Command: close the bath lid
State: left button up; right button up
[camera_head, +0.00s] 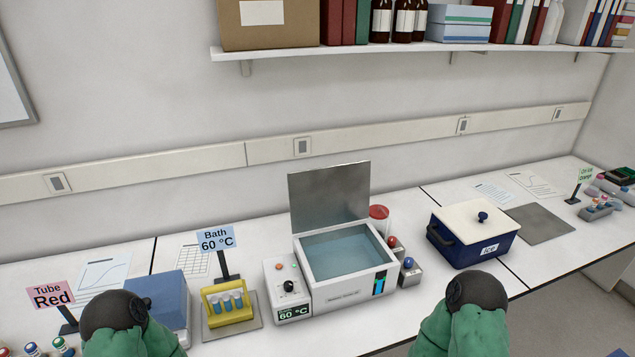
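The water bath (350,287) stands on the bench in the middle of the view, a white box with pale blue water (338,254) in its open basin. Its grey metal lid (328,197) stands upright at the back edge, open. A control box (287,291) with a black knob and a 60 °C display is at its left side. My two arms, with green links and dark round joints, come in at the bottom left and bottom right. Both are in front of the bench and apart from the bath. Neither gripper shows in the view.
A yellow rack (231,315) with blue tubes and a "Bath 60 °C" sign (216,239) stand left of the bath. Small red-topped and blue-topped items and a dark blue ice box (468,248) stand right. A loaded shelf (421,48) hangs above. Space above the bath is clear.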

aim_at(320, 197)
jog(key=i+l+z, duration=0.25)
jog(key=z, duration=0.15)
jog(key=i+l+z, duration=0.25)
jog(key=z, duration=0.15)
